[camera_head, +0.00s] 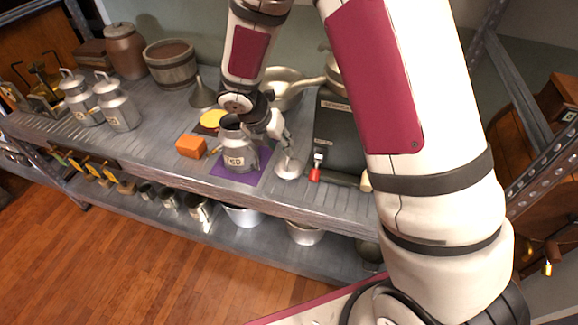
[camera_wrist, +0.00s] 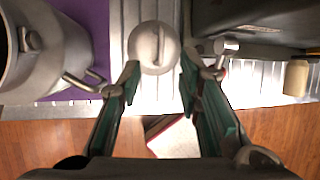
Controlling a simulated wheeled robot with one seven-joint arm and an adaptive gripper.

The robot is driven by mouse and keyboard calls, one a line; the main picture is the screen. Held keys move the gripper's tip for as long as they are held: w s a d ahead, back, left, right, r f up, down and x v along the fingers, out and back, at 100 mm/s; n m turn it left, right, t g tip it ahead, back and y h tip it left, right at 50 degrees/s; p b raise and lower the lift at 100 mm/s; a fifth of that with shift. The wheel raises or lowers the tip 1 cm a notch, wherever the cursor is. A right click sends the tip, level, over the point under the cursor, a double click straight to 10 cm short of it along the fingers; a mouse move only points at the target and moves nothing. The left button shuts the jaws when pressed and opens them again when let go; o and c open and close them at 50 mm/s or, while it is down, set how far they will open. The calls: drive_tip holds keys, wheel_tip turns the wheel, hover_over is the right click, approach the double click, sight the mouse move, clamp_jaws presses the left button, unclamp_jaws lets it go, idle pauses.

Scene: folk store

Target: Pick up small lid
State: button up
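The small lid (camera_head: 288,166) is a round silver metal piece on the shelf top, just right of an open metal can (camera_head: 238,150). In the wrist view, the lid (camera_wrist: 154,47) shows from above with a raised handle across it. My gripper (camera_head: 281,143) is above the lid. In the wrist view, my gripper (camera_wrist: 158,68) has its two fingers apart, with the tips near the lid's left and right lower edges. I cannot tell whether they touch it. The can also shows at left in the wrist view (camera_wrist: 62,55).
The can stands on a purple mat (camera_head: 222,171). An orange block (camera_head: 191,147) and a yellow disc (camera_head: 213,118) are to its left. A black box (camera_head: 338,135) and a red-tipped tool (camera_head: 315,174) are right of the lid. Pans stand behind.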

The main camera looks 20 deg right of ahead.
sight(286, 168)
drive_tip(key=shift+b+x, duration=0.3)
drive_tip(key=shift+x, duration=3.55)
clamp_jaws()
